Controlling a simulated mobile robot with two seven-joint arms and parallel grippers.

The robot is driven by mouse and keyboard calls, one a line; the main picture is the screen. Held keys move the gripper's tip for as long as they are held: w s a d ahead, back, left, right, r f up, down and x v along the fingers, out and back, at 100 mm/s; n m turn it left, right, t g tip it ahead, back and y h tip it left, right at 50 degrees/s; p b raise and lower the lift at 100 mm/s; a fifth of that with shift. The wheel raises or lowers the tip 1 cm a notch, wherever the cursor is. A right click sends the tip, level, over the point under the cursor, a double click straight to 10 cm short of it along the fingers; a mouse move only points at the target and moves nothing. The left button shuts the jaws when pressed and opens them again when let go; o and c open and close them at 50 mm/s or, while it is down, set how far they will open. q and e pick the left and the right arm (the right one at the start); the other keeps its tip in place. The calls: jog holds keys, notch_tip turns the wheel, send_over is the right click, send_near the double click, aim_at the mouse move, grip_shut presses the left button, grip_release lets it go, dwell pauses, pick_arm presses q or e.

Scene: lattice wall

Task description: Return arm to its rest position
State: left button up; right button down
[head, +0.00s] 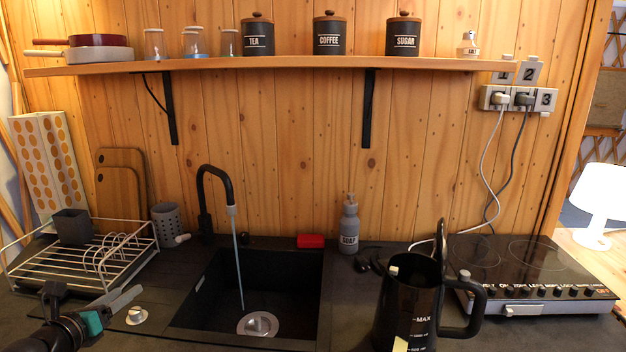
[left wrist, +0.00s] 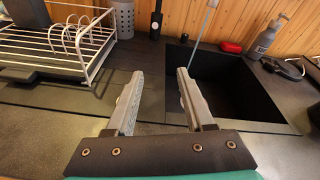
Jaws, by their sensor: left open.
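My left gripper (head: 126,297) is low at the left of the head view, over the counter between the dish rack and the sink. In the left wrist view the gripper (left wrist: 160,76) has its two grey fingers spread apart, with nothing between them. The black sink (left wrist: 240,90) lies just beyond and right of the fingers. The dish rack (left wrist: 62,45) is to their left. My right gripper is not in view.
A black kettle (head: 408,300) stands at the front right, beside a hob (head: 530,270). A black tap (head: 215,180) rises behind the sink (head: 200,322). A soap bottle (head: 348,225) and red block (head: 311,240) are at the back. A shelf (head: 290,64) runs above.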

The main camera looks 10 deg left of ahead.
pick_arm(q)
jog(key=s+d+r+n+t+y, duration=0.2)
jog(key=d+n+t, duration=0.1)
jog(key=d+n, duration=0.65)
jog(key=s+d+f+n+g+y, duration=0.2)
jog(key=s+d+f+n+g, duration=0.25)
jog(key=s+f+n, duration=0.35)
jog(key=s+d+f+n+g+y, duration=0.1)
jog(key=s+d+f+n+g, duration=0.4)
jog(key=n, duration=0.6)
jog(key=s+d+f+n+g+h, duration=0.15)
jog(key=s+d+g+h, duration=0.45)
jog(key=s+d, duration=0.7)
notch_tip(320, 180, down, 26)
jog(key=d+f+b, duration=0.1)
jog(key=b, duration=0.2)
jog(key=s+a+f+g+b, duration=0.1)
jog(key=s+a+f+b, duration=0.1)
jog(key=s+f, duration=1.2)
jog(key=shift+s+a+f+m+g+h+b, duration=0.25)
jog(key=shift+s+f+m+g+h+b, duration=0.05)
jog(key=shift+s+f+g+b, duration=0.1)
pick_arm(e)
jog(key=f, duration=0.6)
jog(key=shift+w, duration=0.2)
